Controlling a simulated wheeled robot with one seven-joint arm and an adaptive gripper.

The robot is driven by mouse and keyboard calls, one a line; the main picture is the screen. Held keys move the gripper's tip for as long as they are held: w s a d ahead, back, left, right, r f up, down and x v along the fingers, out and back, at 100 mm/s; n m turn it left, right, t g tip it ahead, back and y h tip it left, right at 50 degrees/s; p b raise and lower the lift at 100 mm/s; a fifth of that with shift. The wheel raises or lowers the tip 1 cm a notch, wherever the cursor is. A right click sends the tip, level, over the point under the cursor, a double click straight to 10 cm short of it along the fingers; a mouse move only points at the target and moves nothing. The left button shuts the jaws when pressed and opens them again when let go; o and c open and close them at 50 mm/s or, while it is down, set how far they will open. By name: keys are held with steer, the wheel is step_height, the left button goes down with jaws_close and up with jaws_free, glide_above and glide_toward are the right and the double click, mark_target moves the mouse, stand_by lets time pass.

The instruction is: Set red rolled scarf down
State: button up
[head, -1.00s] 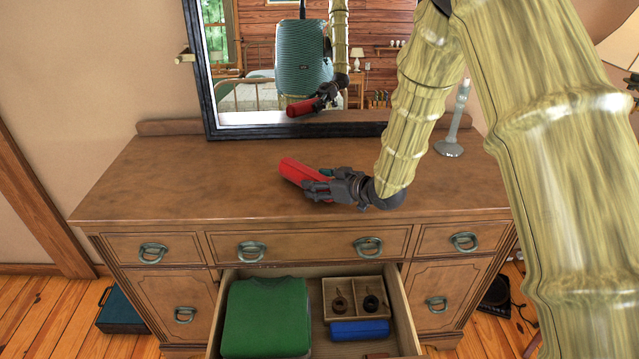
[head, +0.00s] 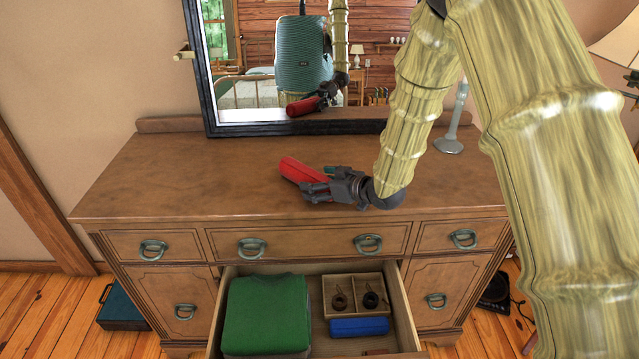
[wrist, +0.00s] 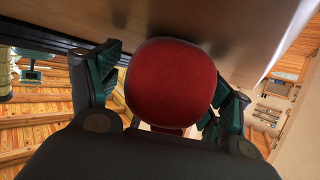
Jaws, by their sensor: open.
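The red rolled scarf (head: 299,171) lies on or just above the dresser top (head: 200,180), near its middle; its contact with the wood is hard to tell. My gripper (head: 318,188) is at the scarf's right end, low over the top. In the wrist view the scarf's round red end (wrist: 170,82) sits between my two open fingers (wrist: 168,95). A narrow gap shows on either side of it near the fingertips. Part of the scarf is hidden behind my gripper in the head view.
A mirror (head: 213,70) stands at the back of the dresser, and a grey candlestick (head: 449,140) at the back right. Below, an open drawer (head: 404,310) holds a green folded cloth (head: 265,315), a blue roll (head: 359,326) and a divided box (head: 354,279). The dresser top's left side is clear.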

steer(key=b+v, duration=0.2)
steer(key=v, duration=1)
steer(key=shift+r, duration=0.1)
